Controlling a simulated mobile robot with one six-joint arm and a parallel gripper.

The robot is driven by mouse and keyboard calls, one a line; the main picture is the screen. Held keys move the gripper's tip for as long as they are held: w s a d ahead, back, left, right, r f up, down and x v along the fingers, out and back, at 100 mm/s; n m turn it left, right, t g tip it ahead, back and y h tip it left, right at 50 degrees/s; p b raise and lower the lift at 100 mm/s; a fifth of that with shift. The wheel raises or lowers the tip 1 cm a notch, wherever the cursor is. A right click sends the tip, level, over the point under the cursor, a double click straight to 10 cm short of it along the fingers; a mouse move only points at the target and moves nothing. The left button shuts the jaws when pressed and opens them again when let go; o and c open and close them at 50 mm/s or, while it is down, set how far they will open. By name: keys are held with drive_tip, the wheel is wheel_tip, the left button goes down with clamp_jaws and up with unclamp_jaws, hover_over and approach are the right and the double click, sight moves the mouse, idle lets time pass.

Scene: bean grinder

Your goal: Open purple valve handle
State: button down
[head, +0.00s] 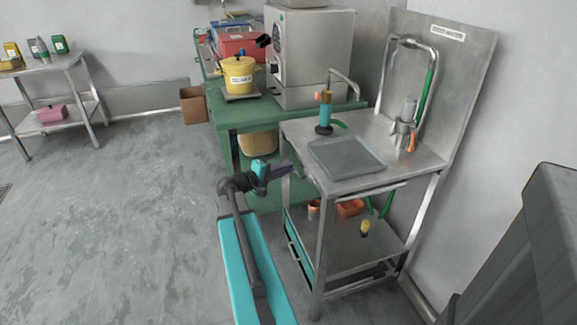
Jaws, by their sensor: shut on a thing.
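My gripper (276,172) is at the end of my teal and black arm, by the left front corner of the steel sink table. The piece is small in the head view. The jaws hide part of it, and I cannot tell its exact angle or see the valve body.
The steel table (420,157) holds a grey tray (345,157), a teal-bodied tool (324,117) and a tap with a green hose (425,95). A green bench (225,117) with a yellow pot (238,75) stands behind.

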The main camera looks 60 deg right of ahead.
drive_tip(key=shift+s+f, duration=0.2)
drive_tip(key=shift+s, duration=0.35)
drive_tip(key=c, duration=1.9)
unclamp_jaws()
drive_tip(key=shift+o, duration=0.5)
drive_tip(key=shift+w, duration=0.25)
drive_tip(key=shift+r, duration=0.1)
drive_tip(key=shift+w+a, duration=0.1)
drive_tip(key=v, duration=1.3)
drive_tip(key=shift+a, duration=0.3)
